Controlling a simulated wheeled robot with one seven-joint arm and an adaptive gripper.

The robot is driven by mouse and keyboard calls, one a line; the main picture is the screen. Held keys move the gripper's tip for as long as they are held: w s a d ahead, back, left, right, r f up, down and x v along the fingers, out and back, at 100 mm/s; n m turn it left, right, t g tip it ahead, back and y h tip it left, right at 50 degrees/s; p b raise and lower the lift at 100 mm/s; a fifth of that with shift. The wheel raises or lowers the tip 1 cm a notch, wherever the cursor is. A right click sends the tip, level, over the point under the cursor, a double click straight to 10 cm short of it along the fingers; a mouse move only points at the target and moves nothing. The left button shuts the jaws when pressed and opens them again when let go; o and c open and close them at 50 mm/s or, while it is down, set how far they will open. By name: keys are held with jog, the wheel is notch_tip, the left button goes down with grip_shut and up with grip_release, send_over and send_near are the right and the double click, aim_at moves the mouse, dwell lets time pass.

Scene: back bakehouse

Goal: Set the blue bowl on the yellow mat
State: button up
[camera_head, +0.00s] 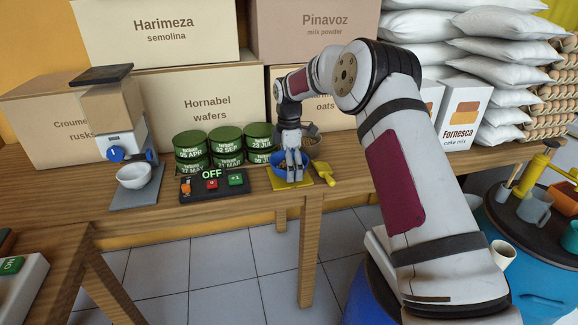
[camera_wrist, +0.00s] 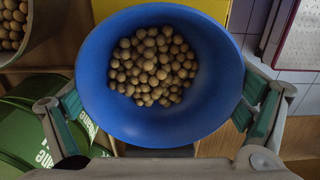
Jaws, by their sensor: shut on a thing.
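The blue bowl (camera_head: 303,172) holds many small round tan pieces, seen clearly in the wrist view, where the bowl (camera_wrist: 98,75) fills the middle. My gripper (camera_head: 294,170) is shut on the bowl, with one finger at either side of it in the wrist view. The yellow mat (camera_head: 277,185) lies at the front edge of the wooden table. In the head view the bowl overlaps the mat, and my gripper hides part of both. Yellow also shows past the bowl's rim in the wrist view (camera_wrist: 241,14). I cannot tell whether the bowl touches the mat.
A yellow brush or scoop (camera_head: 325,175) lies right of the mat. A dark panel (camera_head: 205,195) with buttons and an OFF sign lies left, with stacked green tins (camera_head: 226,141) behind. A white bowl (camera_head: 134,176) sits under a dispenser. Boxes line the back.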

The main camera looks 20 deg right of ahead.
jog(key=o, duration=0.9)
notch_tip(320, 180, up, 12)
jog(key=p, duration=0.1)
jog(key=s+r+m+h, duration=0.1)
jog(key=s+r+m, duration=0.3)
jog(key=s+r, duration=0.6)
jog(key=s+r+m, duration=0.4)
jog(key=s+r, duration=0.2)
jog(key=s, duration=0.8)
jog(key=s+f+m, duration=0.2)
jog(key=s+m, duration=0.1)
jog(key=s, duration=0.6)
jog(key=s+f+m+t, duration=0.1)
jog(key=s+f+m, duration=0.2)
jog(key=s, duration=0.7)
jog(key=s+f+m+y, duration=0.1)
jog(key=s+f+m, duration=0.2)
jog(key=s, duration=0.7)
jog(key=shift+a+f+m+t, duration=0.1)
jog(key=shift+f+m+t, duration=0.2)
jog(key=shift+m, duration=0.2)
